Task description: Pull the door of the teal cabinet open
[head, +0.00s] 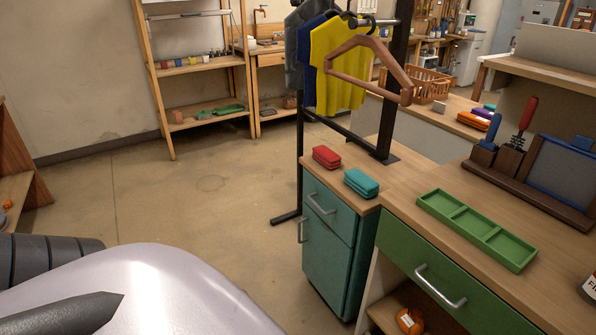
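The teal cabinet (368,250) stands on the floor under the wooden worktop, in the middle right of the head view. Its front has a drawer (338,215) at the top with a grey bar handle (320,204). Below is the door (328,262), which looks shut. The door's upright grey handle (302,230) is near its upper left edge. Neither of my grippers shows in this view. Only pale and dark parts of my own body fill the lower left, well apart from the cabinet.
A red box (326,157) and a teal box (361,183) lie on the worktop above the cabinet. A green drawer (440,275) is to its right. A clothes rack (302,150) stands behind, its foot reaching left. The floor (190,205) left of the cabinet is clear.

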